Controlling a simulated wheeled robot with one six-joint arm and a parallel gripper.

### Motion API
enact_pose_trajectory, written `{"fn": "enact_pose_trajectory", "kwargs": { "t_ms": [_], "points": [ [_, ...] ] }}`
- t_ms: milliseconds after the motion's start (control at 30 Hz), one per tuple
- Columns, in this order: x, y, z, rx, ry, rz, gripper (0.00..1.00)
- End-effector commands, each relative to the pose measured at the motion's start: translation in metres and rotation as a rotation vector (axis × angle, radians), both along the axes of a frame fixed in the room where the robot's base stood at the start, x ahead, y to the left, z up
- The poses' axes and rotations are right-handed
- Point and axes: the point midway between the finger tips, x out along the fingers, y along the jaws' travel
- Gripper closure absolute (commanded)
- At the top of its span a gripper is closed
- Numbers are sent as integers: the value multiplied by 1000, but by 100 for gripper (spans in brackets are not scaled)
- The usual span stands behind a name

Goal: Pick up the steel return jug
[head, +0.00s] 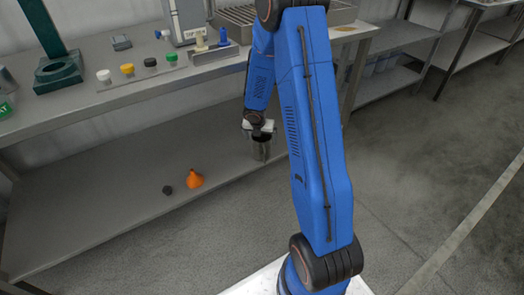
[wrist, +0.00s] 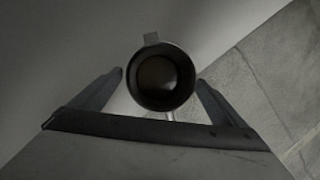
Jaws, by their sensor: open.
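The steel return jug (head: 261,150) stands upright on the lower shelf of the bench, near its front edge. In the wrist view I look down into the jug (wrist: 161,78); its round mouth is dark inside, with a small tab at the top of the rim and a thin pale piece below. My gripper (wrist: 160,80) is open, with one finger on each side of the jug and a small gap visible on both sides. In the head view my gripper (head: 260,130) is just above the jug, and my blue arm stands close to the right of it.
The floor (head: 400,180) at right is clear.

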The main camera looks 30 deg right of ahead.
Motion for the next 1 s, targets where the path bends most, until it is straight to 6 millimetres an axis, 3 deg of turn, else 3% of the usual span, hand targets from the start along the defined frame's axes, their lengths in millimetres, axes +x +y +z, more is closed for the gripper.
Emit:
{"fn": "enact_pose_trajectory", "kwargs": {
  "t_ms": [400,767,1000],
  "points": [
    [10,-10,-33,0,0,0,5],
    [11,-11,-37,1,-1,0,5],
    [11,-11,-37,1,-1,0,62]
  ]
}}
